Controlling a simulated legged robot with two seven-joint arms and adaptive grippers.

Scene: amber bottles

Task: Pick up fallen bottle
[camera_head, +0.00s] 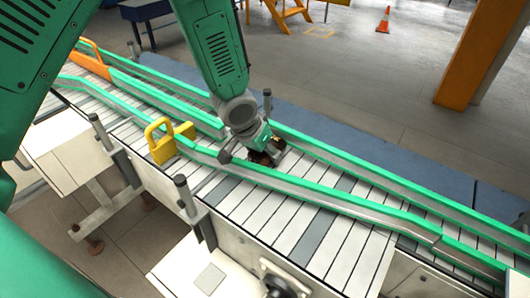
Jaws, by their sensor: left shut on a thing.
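My left gripper (262,154) reaches down between the green guide rails of the conveyor (300,170). It is shut on a dark amber bottle (268,157), of which only a small part shows near the fingertips. The gripper and wrist hide most of the bottle, so I cannot tell its exact tilt or whether it touches the slats. My right gripper does not show.
Green-edged rails (345,201) run along both sides of the slatted conveyor. A yellow bracket (163,146) stands at the near rail, and an orange piece (93,62) lies at the upper left. An orange pillar (478,55) and a cone (384,20) stand beyond. The lane right of the gripper looks clear.

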